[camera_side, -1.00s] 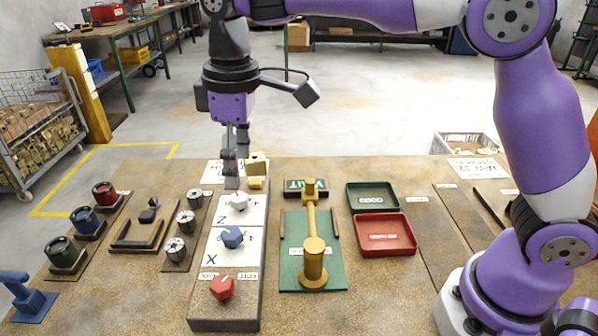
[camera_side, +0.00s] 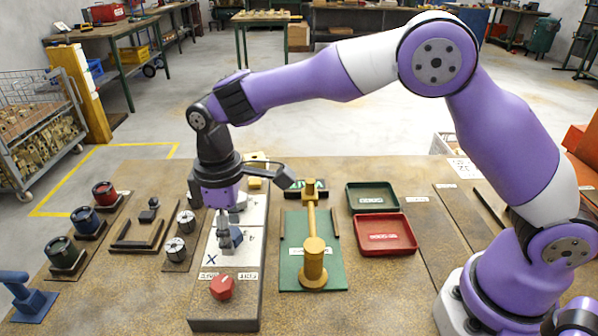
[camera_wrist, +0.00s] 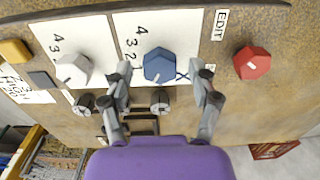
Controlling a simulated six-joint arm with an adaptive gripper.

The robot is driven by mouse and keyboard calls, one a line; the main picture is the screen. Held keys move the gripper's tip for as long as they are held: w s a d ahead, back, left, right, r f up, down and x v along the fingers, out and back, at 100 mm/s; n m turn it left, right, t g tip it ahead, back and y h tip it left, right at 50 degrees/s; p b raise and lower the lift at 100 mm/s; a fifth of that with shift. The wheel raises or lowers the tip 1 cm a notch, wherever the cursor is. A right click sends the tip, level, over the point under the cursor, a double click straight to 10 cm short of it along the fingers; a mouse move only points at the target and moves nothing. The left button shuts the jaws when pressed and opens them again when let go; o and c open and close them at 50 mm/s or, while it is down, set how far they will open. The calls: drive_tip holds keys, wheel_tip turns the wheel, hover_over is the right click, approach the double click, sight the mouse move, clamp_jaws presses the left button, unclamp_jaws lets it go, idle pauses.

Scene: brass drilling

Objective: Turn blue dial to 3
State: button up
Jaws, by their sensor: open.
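The blue dial (camera_wrist: 158,65) is a faceted knob on a white card marked with numbers, of which 2, 3 and 4 show in the wrist view. The card also bears an X. My gripper (camera_wrist: 162,82) is open, with one finger on each side of the blue dial; contact cannot be told. In the side view my gripper (camera_side: 229,246) is low over the panel (camera_side: 225,318), and its fingers hide most of the blue dial (camera_side: 236,236).
A red knob (camera_side: 222,287) sits nearer the front of the panel. A white dial (camera_wrist: 73,70) is on the other side. A brass post (camera_side: 313,262) stands on a green mat to the right. Green and red trays lie beyond it.

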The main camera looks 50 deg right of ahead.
clamp_jaws()
drive_tip(key=shift+m, duration=0.4)
drive_tip(key=m, duration=1.2)
drive_tip(key=shift+m, duration=2.4)
drive_tip(key=shift+f, duration=0.1)
